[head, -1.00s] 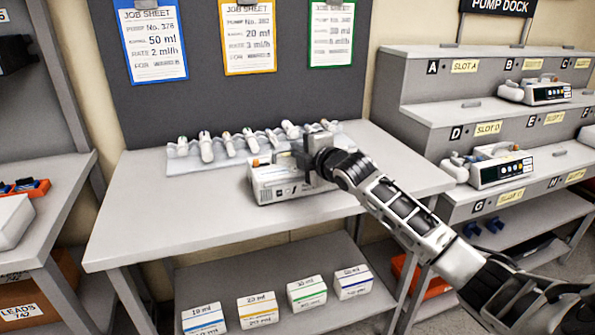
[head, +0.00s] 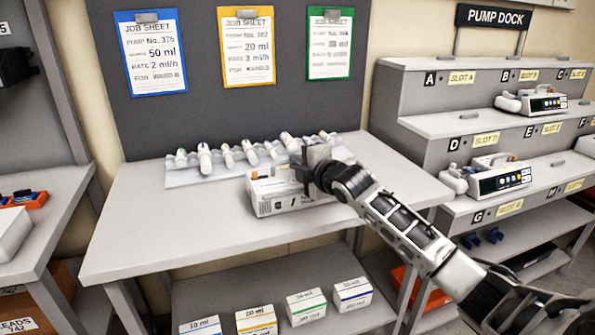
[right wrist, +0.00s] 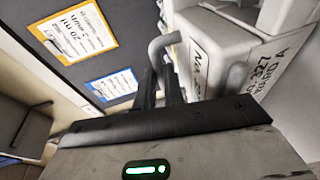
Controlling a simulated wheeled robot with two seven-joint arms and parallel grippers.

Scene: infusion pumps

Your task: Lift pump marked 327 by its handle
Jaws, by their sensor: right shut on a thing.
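The pump marked 327 (head: 278,201) is a white box on the middle table, its back or side facing me. In the right wrist view its label (right wrist: 268,75) reads 327 and Ward A. My right gripper (head: 306,172) is at the pump's top, shut on its grey handle (right wrist: 163,43). In the right wrist view the fingers (right wrist: 166,84) close around the handle's bar. The gripper hides most of the handle in the head view. The pump seems to rest on the table; I see no clear gap under it. My left gripper is not in view.
A tray of syringes (head: 182,178) lies behind the pump on the table (head: 150,235). The pump dock (head: 418,98) at the right holds two other pumps (head: 543,104) (head: 500,181). Boxes (head: 306,305) stand on the lower shelf. The table's left part is clear.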

